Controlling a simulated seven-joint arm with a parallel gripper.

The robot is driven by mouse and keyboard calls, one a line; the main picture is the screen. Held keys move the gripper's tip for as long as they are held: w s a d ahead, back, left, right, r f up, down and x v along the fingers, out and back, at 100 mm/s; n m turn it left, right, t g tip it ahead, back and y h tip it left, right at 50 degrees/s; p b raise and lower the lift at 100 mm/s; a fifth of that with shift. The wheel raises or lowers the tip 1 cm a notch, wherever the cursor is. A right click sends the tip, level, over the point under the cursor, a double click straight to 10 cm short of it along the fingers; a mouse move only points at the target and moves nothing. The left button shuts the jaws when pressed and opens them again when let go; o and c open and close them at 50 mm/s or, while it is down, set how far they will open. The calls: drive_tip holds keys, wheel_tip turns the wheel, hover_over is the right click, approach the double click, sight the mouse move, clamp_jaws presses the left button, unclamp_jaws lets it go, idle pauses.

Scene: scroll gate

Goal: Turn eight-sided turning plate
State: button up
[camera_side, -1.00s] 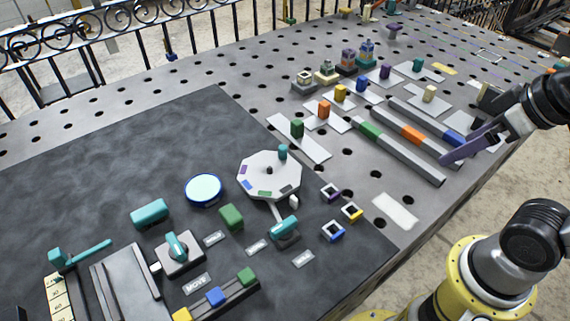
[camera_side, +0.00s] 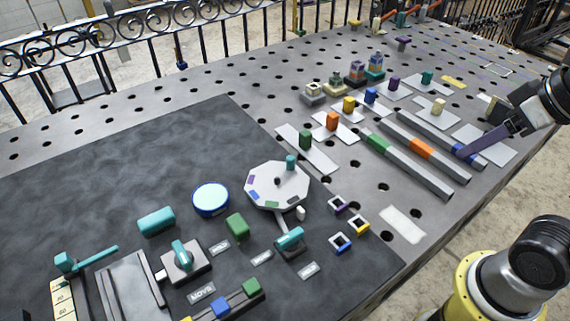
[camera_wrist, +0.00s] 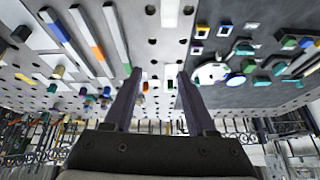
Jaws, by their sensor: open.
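The eight-sided turning plate (camera_side: 262,190) is a pale octagon on the dark mat. It has a dark centre, a teal knob (camera_side: 291,161) standing near its far edge, and purple, blue and green marks along its rim. In the wrist view the pale plate (camera_wrist: 210,73) shows right of the fingers, small and partly hidden by other pieces. My gripper (camera_side: 458,152) is at the right of the side view, over the long bars and well away from the plate. Its two purple fingers (camera_wrist: 160,72) stand apart in the wrist view with nothing held between them.
Long grey bars (camera_side: 437,178) and coloured blocks on pale plates lie between my gripper and the plate. The mat's far part is clear.

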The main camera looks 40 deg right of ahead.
drive_tip(key=w+a+r+m+g, duration=0.1)
drive_tip(key=w+a+r, duration=0.1)
drive_tip(key=w+r, duration=0.7)
drive_tip(key=n+g, duration=0.1)
drive_tip(key=g, duration=0.4)
hover_over(290, 157)
wheel_tip(290, 157, down, 14)
wheel_tip(290, 157, down, 13)
drive_tip(key=shift+s, duration=0.1)
clamp_jaws()
drive_tip(key=shift+r, duration=0.1)
